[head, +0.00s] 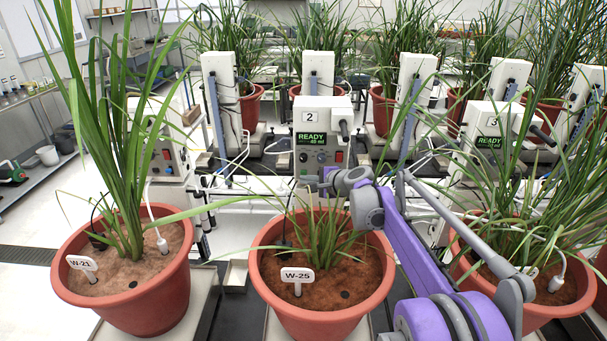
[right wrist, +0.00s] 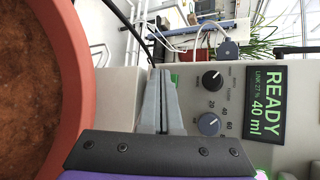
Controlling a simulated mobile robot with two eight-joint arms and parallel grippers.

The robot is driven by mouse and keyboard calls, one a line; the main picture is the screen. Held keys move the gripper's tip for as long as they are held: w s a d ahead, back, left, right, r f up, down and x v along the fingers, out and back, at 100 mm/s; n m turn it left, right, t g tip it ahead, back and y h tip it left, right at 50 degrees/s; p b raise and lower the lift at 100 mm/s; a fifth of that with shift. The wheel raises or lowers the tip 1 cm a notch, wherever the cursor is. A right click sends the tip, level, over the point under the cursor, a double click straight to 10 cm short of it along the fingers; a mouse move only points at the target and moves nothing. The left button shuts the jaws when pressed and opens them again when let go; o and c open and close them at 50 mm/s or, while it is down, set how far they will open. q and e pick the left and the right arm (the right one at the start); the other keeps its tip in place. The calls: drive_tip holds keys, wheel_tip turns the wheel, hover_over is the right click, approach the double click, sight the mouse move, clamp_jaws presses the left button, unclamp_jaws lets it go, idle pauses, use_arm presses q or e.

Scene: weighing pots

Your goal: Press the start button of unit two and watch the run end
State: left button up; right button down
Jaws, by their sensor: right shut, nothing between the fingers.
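Unit two (head: 322,130), a white box with a "2" plate, stands behind the middle pot in the head view. Its display (head: 311,139) reads READY in green; in the right wrist view the display (right wrist: 265,103) reads READY, 40 ml. My right gripper (head: 312,181) is low in front of the unit's panel. In the right wrist view its fingers (right wrist: 160,74) are shut and empty, tips close to the panel. A small green patch (right wrist: 175,78), perhaps the start button, shows beside the fingertips, partly hidden by them. I cannot tell whether they touch. My left gripper is out of view.
Pot W-25 (head: 320,318) stands before unit two, its grass leaves near my right arm. Pot W-21 (head: 130,300) is at left and another pot (head: 540,311) at right. Unit three (head: 490,125) stands at right.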

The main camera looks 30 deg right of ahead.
drive_tip(key=shift+w, duration=0.1)
idle(0.3)
drive_tip(key=shift+w+d, duration=0.25)
drive_tip(key=shift+w, duration=0.05)
drive_tip(key=shift+w+d+p, duration=0.2)
drive_tip(key=shift+w+p, duration=0.1)
drive_tip(key=shift+p, duration=0.1)
idle(0.6)
drive_tip(key=shift+s, duration=0.1)
drive_tip(key=shift+s+a, duration=0.45)
drive_tip(key=shift+s, duration=0.15)
drive_tip(key=shift+s+a, duration=0.45)
drive_tip(key=shift+s, duration=0.25)
drive_tip(key=shift+s+a, duration=0.4)
drive_tip(key=shift+s, duration=0.35)
drive_tip(key=shift+s+a, duration=0.45)
drive_tip(key=shift+s, duration=0.25)
